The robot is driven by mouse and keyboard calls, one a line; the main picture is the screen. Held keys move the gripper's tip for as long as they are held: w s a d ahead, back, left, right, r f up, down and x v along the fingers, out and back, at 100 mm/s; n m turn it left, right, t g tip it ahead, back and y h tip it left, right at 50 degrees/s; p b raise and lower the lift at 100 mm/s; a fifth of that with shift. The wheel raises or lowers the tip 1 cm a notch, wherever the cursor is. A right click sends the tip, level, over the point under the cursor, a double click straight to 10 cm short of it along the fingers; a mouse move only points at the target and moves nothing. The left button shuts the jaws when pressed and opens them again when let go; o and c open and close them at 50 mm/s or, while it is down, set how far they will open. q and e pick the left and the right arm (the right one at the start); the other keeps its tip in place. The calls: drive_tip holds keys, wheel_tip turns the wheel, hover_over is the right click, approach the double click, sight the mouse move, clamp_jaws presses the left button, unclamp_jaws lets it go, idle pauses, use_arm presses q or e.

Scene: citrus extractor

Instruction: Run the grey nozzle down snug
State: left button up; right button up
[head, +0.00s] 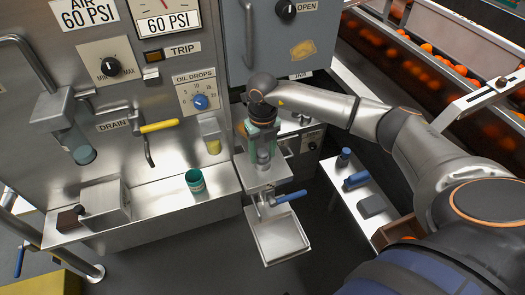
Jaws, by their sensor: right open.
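My right arm reaches in from the right, and its gripper (262,140) points down at the small steel stand in the middle of the head view. It is open. A grey cylindrical piece, which looks like the nozzle (263,159), stands upright just below the gripper, over the stand's ledge. The gripper and a greenish part around it hide the nozzle's top. I cannot tell whether the fingers touch it or how snugly it sits. My left gripper is not in view.
Below the stand are a blue-handled valve (290,197) and a square steel tray (277,238). A teal cup (195,180) stands on the steel shelf to the left. A yellow drain handle (159,126) sticks out. A white side bench (357,205) holds dark and blue items.

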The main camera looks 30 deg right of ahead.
drive_tip(key=n, duration=0.6)
drive_tip(key=shift+n, duration=0.4)
drive_tip(key=shift+c, duration=0.4)
drive_tip(key=c, duration=0.7)
drive_tip(key=m, duration=1.2)
